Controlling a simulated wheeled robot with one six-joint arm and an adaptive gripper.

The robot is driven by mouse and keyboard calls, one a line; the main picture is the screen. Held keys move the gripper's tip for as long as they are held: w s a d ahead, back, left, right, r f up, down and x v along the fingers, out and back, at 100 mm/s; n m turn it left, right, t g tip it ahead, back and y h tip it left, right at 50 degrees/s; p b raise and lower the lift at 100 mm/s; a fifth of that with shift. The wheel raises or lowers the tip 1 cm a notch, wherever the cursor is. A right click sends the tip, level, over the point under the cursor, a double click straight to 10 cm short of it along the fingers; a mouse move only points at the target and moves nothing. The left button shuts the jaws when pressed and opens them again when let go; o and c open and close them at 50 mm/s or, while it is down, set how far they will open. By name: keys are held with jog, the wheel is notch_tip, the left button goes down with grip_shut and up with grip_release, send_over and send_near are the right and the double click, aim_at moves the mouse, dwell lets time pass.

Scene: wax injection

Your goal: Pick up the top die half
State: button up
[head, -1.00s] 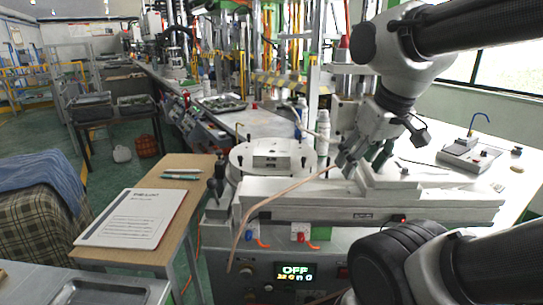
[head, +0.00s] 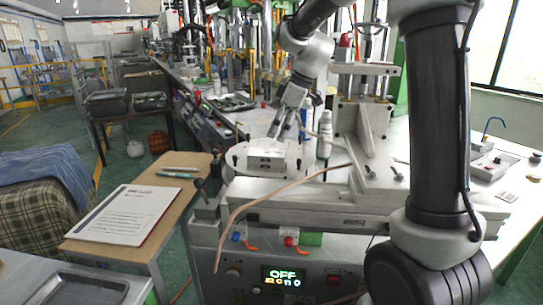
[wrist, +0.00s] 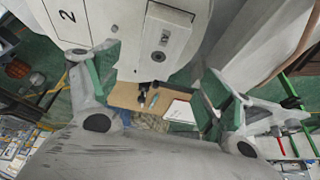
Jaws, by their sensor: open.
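The die is a pale metal block (head: 266,153) on a round white plate (head: 240,160) on the machine in the head view. Its upper part, the top die half (head: 266,146), seems to sit on the lower part. My gripper (head: 280,130) is open and empty, pointing down just above and behind the die. In the wrist view, the green-padded fingers of my gripper (wrist: 158,85) are spread wide. A pale block with a slot and a round hole (wrist: 165,40), likely the die, shows between them toward the top. Contact is not visible.
A clamp frame (head: 360,125) stands right of the plate, with a white bottle (head: 324,134) between. A bent copper-coloured tube (head: 270,192) crosses the machine's front. A wooden side table (head: 165,215) holds a paper sheet (head: 135,213) and pens.

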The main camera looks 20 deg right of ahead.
aim_at(268, 152)
jog(key=x, duration=0.7)
jog(key=shift+w+a+f, duration=0.2)
jog(key=shift+f, duration=0.2)
jog(key=shift+f, duration=0.2)
jog(key=shift+c, duration=0.4)
jog(key=c, duration=1.2)
